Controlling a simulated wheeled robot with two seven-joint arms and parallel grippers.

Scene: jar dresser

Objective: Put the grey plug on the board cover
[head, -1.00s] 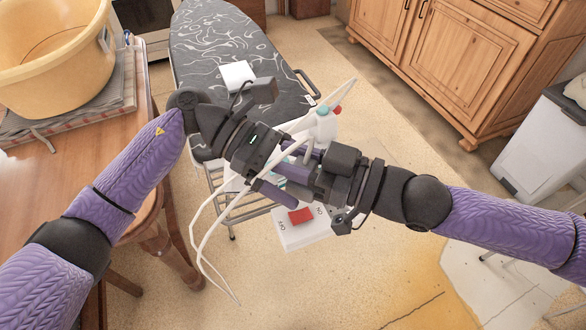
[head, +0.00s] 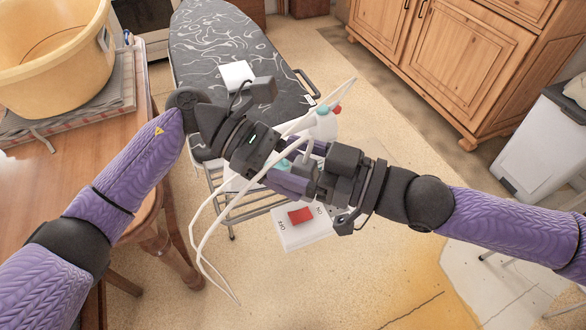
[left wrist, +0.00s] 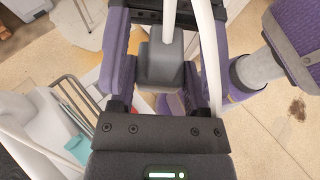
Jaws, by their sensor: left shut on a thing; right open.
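The grey plug (left wrist: 160,62) shows in the left wrist view, between the purple fingers of my left gripper (left wrist: 163,50), which is shut on it. A white cable runs from the plug. In the head view the plug is hidden behind the grippers. My right gripper (head: 303,167) is open, close to my left one, with its fingers pointing left. The dark board cover with white swirls (head: 215,45) lies on the ironing board behind the hands, in the upper middle of the head view.
A white box (head: 237,74) sits on the cover. A white switch block with a red rocker (head: 300,216) is below the hands. A wooden table (head: 45,190) with a yellow basin (head: 50,50) is at left. White cables hang below my grippers.

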